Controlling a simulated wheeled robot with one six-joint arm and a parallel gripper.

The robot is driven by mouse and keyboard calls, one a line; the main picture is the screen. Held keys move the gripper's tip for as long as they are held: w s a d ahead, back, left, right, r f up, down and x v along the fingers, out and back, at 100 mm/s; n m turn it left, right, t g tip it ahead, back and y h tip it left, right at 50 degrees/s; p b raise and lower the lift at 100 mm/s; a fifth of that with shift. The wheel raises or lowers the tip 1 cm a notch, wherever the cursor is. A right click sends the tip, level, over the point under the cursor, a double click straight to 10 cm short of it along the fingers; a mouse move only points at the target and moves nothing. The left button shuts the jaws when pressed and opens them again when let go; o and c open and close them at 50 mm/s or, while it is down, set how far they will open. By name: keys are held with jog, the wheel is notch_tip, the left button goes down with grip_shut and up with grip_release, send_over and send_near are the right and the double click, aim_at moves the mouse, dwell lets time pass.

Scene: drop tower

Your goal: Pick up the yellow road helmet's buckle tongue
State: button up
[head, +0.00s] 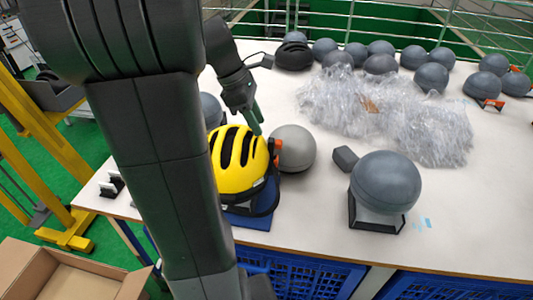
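The yellow road helmet (238,163) with black vents sits on a blue stand (262,200) near the table's front edge, left of centre. Dark straps (267,208) hang low at its right side. The buckle tongue is too small or hidden to make out. My gripper (256,125) points down just above and behind the top right of the helmet. Its fingers look close together, but whether they are open or shut is unclear. My arm covers the helmet's left edge.
A light grey ball (293,149) stands right beside the helmet, with an orange part (275,149) between them. A larger grey headform (385,183) on a black base stands further right. Clear plastic wrap (385,110) and several grey balls fill the back. The white table (470,215) is clear at front right.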

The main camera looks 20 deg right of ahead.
send_over(274, 158)
jog(key=a, duration=0.2)
jog(key=f, duration=0.7)
jog(key=shift+w+d, duration=0.25)
jog(key=shift+w, duration=0.1)
jog(key=x, duration=0.5)
jog(key=shift+w+a+f, duration=0.1)
jog(key=shift+w, duration=0.1)
jog(key=c, duration=0.5)
